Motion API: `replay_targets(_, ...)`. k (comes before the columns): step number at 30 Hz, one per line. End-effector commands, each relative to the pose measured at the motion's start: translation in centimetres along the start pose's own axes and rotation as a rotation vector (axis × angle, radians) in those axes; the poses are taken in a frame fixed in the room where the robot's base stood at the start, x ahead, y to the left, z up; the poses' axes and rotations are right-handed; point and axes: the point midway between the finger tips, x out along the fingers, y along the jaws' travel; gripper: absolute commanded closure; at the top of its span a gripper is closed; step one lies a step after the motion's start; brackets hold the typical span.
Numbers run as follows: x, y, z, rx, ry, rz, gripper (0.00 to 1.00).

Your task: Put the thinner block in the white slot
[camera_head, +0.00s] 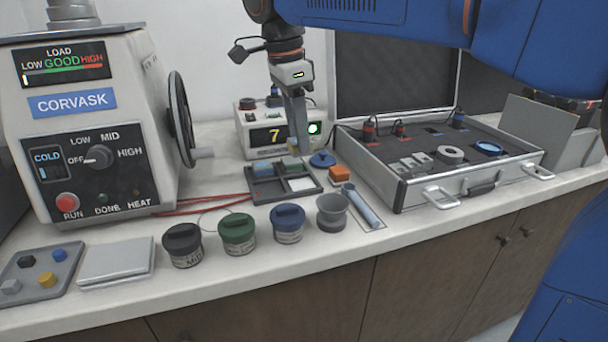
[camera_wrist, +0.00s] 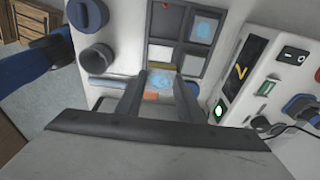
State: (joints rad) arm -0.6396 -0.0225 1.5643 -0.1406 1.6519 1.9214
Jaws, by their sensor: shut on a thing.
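A dark tray (camera_head: 257,198) with four compartments sits on the counter; it also shows in the wrist view (camera_wrist: 179,44). Its white slot (camera_head: 300,184) is at the front right and looks empty; it appears in the wrist view (camera_wrist: 161,54). A blue block (camera_head: 262,168) lies in the back-left compartment (camera_wrist: 203,28). My gripper (camera_head: 297,150) points down over the tray's back-right side. In the wrist view, its fingers are shut on a pale blue block (camera_wrist: 160,81). A grey-green patch (camera_head: 291,163) shows below the fingers; I cannot tell whether it is this block. Block thicknesses are unclear.
An orange block (camera_head: 340,174) and a round blue item (camera_head: 322,159) stand right of the tray. A display box (camera_head: 270,135) is close behind. Several jars (camera_head: 238,234) and a grey cup (camera_head: 332,213) are in front. An open case (camera_head: 420,185) is at right.

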Motion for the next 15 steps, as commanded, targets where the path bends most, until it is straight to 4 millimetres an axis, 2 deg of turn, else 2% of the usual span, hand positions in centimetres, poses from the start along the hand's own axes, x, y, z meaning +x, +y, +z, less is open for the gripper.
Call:
replay_targets(3, 2.0, 0.1, 0.3, 0.000, 0.001, 0.002, 1.00)
replay_targets(6, 3.1, 0.1, 0.4, 0.000, 0.000, 0.001, 1.00)
replay_targets(15, 5.2, 0.1, 0.8, 0.001, 0.001, 0.002, 1.00)
